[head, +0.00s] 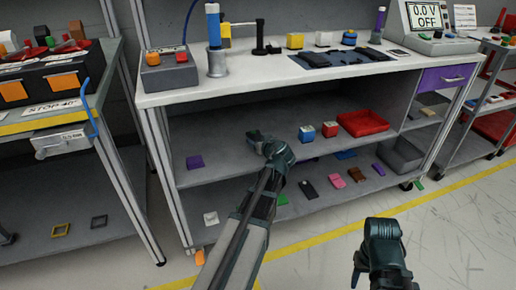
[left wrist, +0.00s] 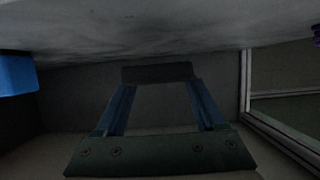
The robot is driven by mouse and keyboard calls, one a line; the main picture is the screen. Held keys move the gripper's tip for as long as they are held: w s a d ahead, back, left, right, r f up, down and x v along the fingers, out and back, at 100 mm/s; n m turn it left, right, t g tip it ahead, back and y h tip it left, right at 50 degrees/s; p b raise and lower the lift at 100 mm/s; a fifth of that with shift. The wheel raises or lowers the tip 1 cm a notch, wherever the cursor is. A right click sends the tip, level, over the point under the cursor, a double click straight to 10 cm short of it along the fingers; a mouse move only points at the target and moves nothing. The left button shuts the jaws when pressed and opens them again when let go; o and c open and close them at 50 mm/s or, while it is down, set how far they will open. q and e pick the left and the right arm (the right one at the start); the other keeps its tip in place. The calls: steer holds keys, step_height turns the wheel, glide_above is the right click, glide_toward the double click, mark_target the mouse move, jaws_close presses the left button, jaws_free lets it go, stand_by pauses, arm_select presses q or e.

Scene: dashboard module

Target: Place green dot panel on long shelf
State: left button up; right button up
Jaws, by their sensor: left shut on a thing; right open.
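My left gripper (head: 263,143) reaches in over the middle shelf (head: 225,172) of the bench, below the worktop. In the left wrist view its two fingers (left wrist: 158,92) are shut on a dark flat panel (left wrist: 157,72) lying across the fingertips. No green dot shows on it, so I cannot tell that it is the green dot panel. Whether it touches the shelf is also unclear. The underside of the worktop is close above. My right gripper (head: 383,248) is open and empty, low over the floor in front of the bench.
On the middle shelf are a purple piece (head: 195,162), a blue-white box (head: 306,133), a red-white box (head: 329,129) and a red tray (head: 363,123). The lower shelf holds several small pieces, including a pink one (head: 336,181), and a grey bin (head: 400,155).

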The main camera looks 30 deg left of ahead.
arm_select(q)
steer(key=shift+w+a, duration=0.2)
steer(key=shift+a, duration=0.15)
step_height(320, 180, down, 4)
steer(key=b, duration=0.3)
steer(key=shift+b, duration=0.4)
steer(key=shift+r, duration=0.2)
steer(key=shift+f, duration=0.1)
steer(key=o, duration=1.4)
